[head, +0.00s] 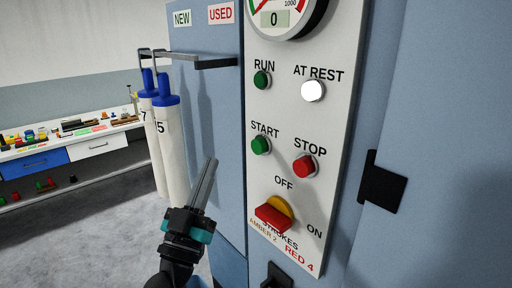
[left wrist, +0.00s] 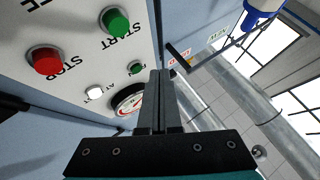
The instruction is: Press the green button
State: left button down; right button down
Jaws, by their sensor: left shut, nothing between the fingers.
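The green START button (head: 260,145) sits on the white control panel (head: 300,120), left of the red STOP button (head: 304,166). A smaller dark green round piece labelled RUN (head: 262,79) is above it. My left gripper (head: 211,166) is shut and empty, pointing up to the left of the panel, apart from the START button in the picture. In the left wrist view the START button (left wrist: 114,20) is at the upper left, beside the shut fingers (left wrist: 160,78), and the STOP button (left wrist: 45,61) is farther left. My right gripper is not in view.
The panel also carries a lit white AT REST lamp (head: 312,90), a gauge (head: 285,14) and a red rotary switch (head: 272,217). Blue-capped white cylinders (head: 172,150) hang from a rack at left. A black bracket (head: 381,183) sticks out at right.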

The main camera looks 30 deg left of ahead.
pick_arm(q)
send_near(253, 142)
notch_tip(253, 142, up, 4)
jog(key=w+a, duration=0.2)
jog(key=shift+w+d+f, duration=0.15)
jog(key=shift+w+d, duration=0.1)
jog(key=shift+w, duration=0.55)
jog(key=shift+w, duration=0.1)
dwell(1.2)
jog(key=shift+w+d, duration=0.15)
jog(key=shift+w, duration=0.15)
jog(key=shift+w+d, duration=0.2)
jog(key=shift+w, duration=0.25)
dwell(0.8)
jog(key=shift+s, duration=0.1)
jog(key=shift+s+a+p, duration=0.35)
jog(key=shift+s+a, duration=0.05)
jog(key=shift+s, duration=0.4)
